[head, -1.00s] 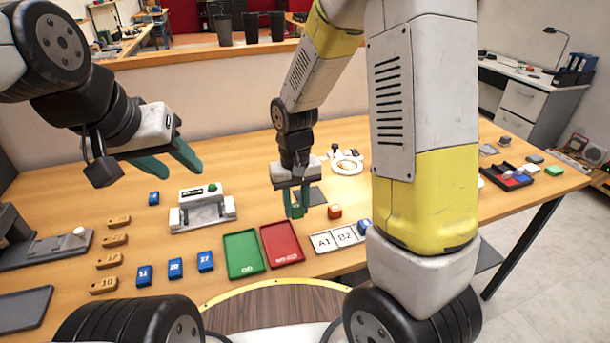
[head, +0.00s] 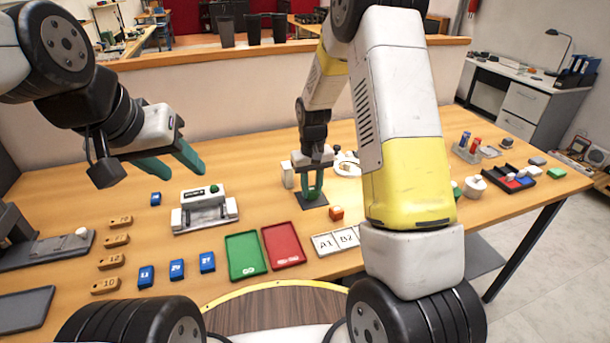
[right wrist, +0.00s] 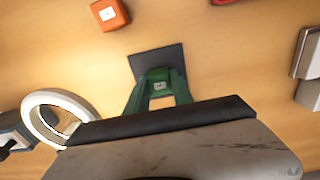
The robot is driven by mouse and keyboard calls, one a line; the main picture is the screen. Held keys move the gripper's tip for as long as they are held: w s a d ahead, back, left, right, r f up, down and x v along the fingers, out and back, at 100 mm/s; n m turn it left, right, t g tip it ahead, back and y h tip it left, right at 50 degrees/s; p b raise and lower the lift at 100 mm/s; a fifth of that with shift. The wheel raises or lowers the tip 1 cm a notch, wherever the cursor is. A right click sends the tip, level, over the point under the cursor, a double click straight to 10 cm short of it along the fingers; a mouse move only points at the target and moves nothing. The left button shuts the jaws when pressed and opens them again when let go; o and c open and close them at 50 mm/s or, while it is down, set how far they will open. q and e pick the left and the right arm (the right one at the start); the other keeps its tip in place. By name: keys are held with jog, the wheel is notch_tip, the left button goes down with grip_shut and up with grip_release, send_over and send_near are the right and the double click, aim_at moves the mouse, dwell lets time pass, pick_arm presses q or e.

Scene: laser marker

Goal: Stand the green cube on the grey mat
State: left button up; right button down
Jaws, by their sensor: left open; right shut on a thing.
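The green cube (right wrist: 159,76), with a pale label on top, is between the fingers of my right gripper (right wrist: 158,92) in the right wrist view. The gripper is shut on it. The dark grey mat (right wrist: 146,61) shows around and beyond the cube. In the head view my right gripper (head: 312,190) points down over the grey mat (head: 316,204), and its green fingers make the cube hard to pick out. I cannot tell whether the cube touches the mat. My left gripper (head: 172,163) is open and empty, above the table at the left.
An orange cube (head: 336,213) sits close to the mat; it also shows in the wrist view (right wrist: 110,14). A white ring-shaped thing (right wrist: 55,115) is nearby. Green (head: 245,254) and red (head: 283,245) trays lie in front. A white-grey block (head: 288,175) stands left of the gripper.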

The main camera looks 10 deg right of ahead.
aim_at(312, 189)
jog(key=shift+f, duration=0.2)
jog(key=c, duration=1.1)
grip_release()
notch_tip(312, 189, up, 12)
jog(key=s+d+r+t+y, duration=0.2)
jog(key=s+r+t, duration=0.1)
jog(key=s+r, duration=0.85)
jog(key=s+r+m+t, duration=0.1)
jog(key=s+r+t, duration=0.2)
jog(key=s, duration=1)
jog(key=shift+s+d+r+m, duration=0.25)
jog(key=shift+r+m, duration=0.05)
jog(key=shift+r, duration=0.25)
